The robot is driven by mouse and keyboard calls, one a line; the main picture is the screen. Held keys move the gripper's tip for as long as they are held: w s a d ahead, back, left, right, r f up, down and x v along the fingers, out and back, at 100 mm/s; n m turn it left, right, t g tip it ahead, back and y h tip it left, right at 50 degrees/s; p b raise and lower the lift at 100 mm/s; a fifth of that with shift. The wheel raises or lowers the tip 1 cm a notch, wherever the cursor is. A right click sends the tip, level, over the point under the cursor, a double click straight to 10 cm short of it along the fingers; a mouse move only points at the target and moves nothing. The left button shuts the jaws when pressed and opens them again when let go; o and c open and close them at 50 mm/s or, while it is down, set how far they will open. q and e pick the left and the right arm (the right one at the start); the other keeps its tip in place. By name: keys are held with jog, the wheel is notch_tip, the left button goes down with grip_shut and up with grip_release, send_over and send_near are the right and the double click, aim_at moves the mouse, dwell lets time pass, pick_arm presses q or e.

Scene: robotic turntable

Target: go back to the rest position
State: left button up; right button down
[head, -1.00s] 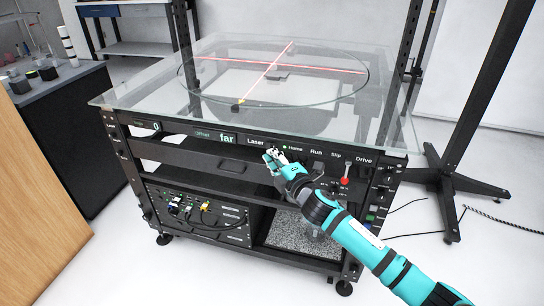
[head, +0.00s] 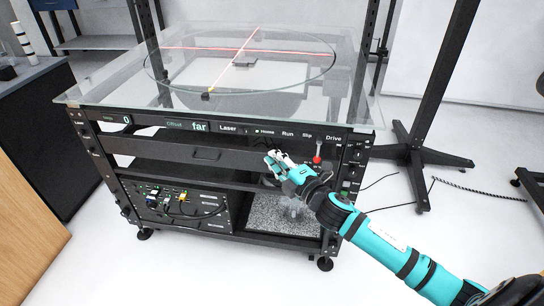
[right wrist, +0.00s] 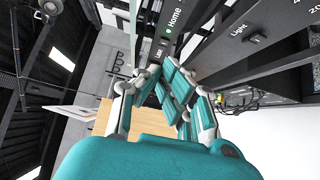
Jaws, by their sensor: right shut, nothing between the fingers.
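My right gripper (head: 274,160) is shut and empty. In the head view it shows in front of the turntable rack, below the Home and Run labels of the control strip. My teal right arm comes in from the lower right. In the right wrist view the fingers (right wrist: 156,80) slant towards each other, with the Home label of the panel (right wrist: 170,30) beyond them. The glass-topped turntable (head: 90,93) carries a red laser cross. The display reads "far" (head: 199,127). My left gripper is not in view.
A black stand (head: 425,150) is at the right, with cables on the floor beside it. A dark bench (head: 40,130) and a wooden panel (head: 30,225) are at the left. A red-knobbed lever (head: 317,159) sits on the panel's right part. White floor is clear at the front.

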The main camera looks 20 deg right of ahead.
dwell(0.3)
jog(key=s+d+f+m+g+h, duration=0.1)
jog(key=s+f+m+g+h, duration=0.3)
jog(key=f, duration=0.9)
jog(key=s+d+f+m+g, duration=0.15)
jog(key=s+f+m, duration=0.45)
jog(key=f, duration=0.6)
jog(key=s+a+f+m+g, duration=0.3)
jog(key=s+f+m+g, duration=0.25)
jog(key=s+f, duration=0.7)
jog(key=s+a+f+m+g, duration=0.1)
jog(key=s+a+f+g, duration=0.1)
jog(key=s+f, duration=0.3)
jog(key=s+a+f+m+g, duration=0.1)
jog(key=s+a+f+g, duration=0.15)
jog(key=s, duration=0.55)
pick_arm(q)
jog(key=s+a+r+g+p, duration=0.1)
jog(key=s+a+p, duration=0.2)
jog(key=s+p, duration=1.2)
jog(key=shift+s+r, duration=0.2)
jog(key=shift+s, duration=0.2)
pick_arm(e)
jog(key=s+d+r+g, duration=0.1)
jog(key=s+d, duration=0.1)
jog(key=s, duration=1.4)
jog(key=shift+r+y, duration=0.2)
jog(key=shift+y, duration=0.1)
jog(key=shift+s+d, duration=0.1)
